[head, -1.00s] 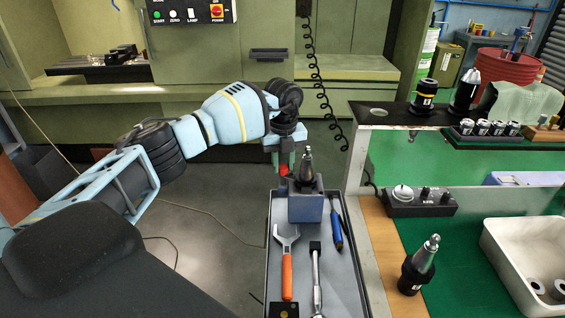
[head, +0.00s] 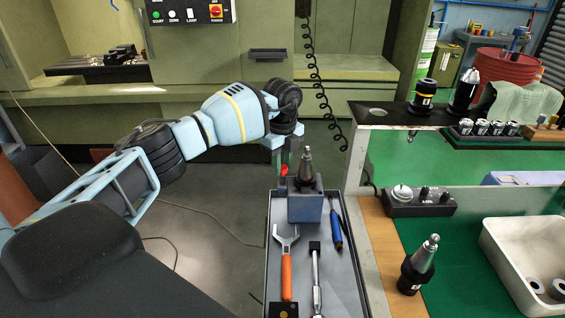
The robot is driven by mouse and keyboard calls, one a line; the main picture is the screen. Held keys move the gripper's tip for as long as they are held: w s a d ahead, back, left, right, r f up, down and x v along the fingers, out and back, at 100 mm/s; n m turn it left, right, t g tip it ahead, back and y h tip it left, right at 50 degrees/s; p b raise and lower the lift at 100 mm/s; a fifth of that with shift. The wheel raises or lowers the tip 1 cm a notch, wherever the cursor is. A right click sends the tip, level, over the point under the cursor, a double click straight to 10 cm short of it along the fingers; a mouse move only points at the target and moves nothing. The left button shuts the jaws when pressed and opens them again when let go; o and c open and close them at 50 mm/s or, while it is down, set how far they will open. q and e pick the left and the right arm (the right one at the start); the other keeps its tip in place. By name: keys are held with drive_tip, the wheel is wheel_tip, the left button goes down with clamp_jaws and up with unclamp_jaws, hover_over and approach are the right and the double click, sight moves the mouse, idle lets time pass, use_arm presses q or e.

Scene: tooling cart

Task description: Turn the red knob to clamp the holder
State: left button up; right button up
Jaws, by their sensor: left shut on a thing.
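The red knob (head: 284,169) is on the left side of the blue-grey clamp block (head: 305,208), which stands at the far end of the cart tray (head: 352,262). A dark tool holder (head: 306,170) with a metal tip stands upright in the block. My left gripper (head: 282,163) points down at the block's left side and is shut on the red knob; its fingers hide part of the knob. My right gripper is not in view.
A wrench with an orange handle (head: 287,276), a ratchet (head: 316,275) and a blue-handled tool (head: 337,230) lie in the tray. Another holder (head: 418,266) stands on the bench at right. A shelf (head: 385,115) with holders rises behind it.

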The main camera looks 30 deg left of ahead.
use_arm(q)
drive_tip(key=o, duration=1)
drive_tip(key=shift+r, duration=0.1)
drive_tip(key=shift+r, duration=3.85)
drive_tip(key=shift+f, duration=0.1)
